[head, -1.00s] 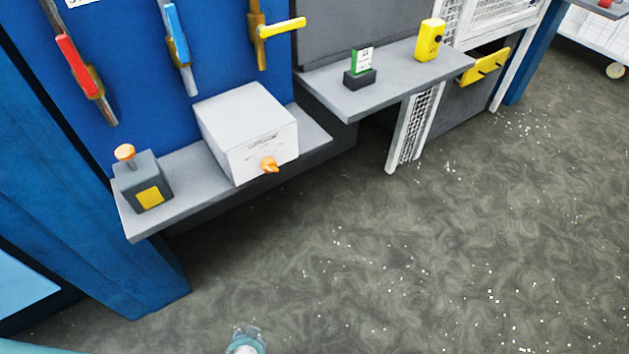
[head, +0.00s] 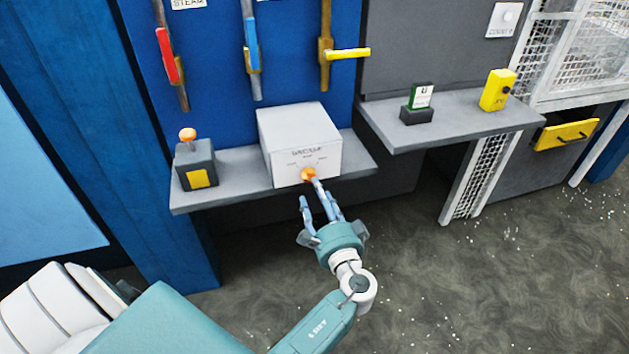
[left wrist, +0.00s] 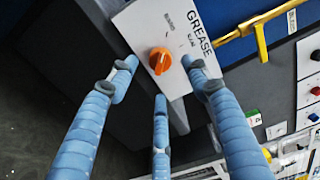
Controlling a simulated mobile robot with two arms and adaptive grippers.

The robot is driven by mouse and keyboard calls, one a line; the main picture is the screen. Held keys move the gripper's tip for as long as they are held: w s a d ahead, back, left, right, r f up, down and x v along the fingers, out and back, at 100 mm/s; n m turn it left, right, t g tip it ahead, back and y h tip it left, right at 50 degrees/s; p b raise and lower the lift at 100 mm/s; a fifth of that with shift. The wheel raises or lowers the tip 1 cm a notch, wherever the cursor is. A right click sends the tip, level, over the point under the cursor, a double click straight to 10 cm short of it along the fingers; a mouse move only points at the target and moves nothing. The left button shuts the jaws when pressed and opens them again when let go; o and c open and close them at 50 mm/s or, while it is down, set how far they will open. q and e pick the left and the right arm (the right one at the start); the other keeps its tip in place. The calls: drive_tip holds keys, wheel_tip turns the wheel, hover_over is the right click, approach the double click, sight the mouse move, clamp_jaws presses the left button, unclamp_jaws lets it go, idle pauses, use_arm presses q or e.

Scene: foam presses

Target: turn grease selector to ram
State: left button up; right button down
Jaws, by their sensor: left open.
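The grease selector is a white box (head: 295,135) on a grey shelf, with an orange knob (head: 308,174) low on its front and printed labels above it. In the left wrist view the knob (left wrist: 160,60) sits on the white panel lettered "GREASE" (left wrist: 180,28). My left gripper (head: 314,190) is open, in front of the box and just below the knob in the head view. In the left wrist view its three blue fingers (left wrist: 161,80) are spread around the knob's sides and below it. I cannot tell whether any finger touches it. My right gripper is not in view.
A grey box with an orange button (head: 197,165) stands on the same shelf (head: 237,162), left of the selector. Red, blue and yellow valve handles (head: 350,54) hang on the blue panel above. A second shelf (head: 450,120) to the right carries small devices.

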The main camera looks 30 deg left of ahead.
sight(309, 177)
use_arm(q)
drive_tip(key=p+x, duration=0.1)
drive_tip(key=x, duration=0.5)
drive_tip(key=shift+d, duration=0.1)
drive_tip(key=c, duration=1.1)
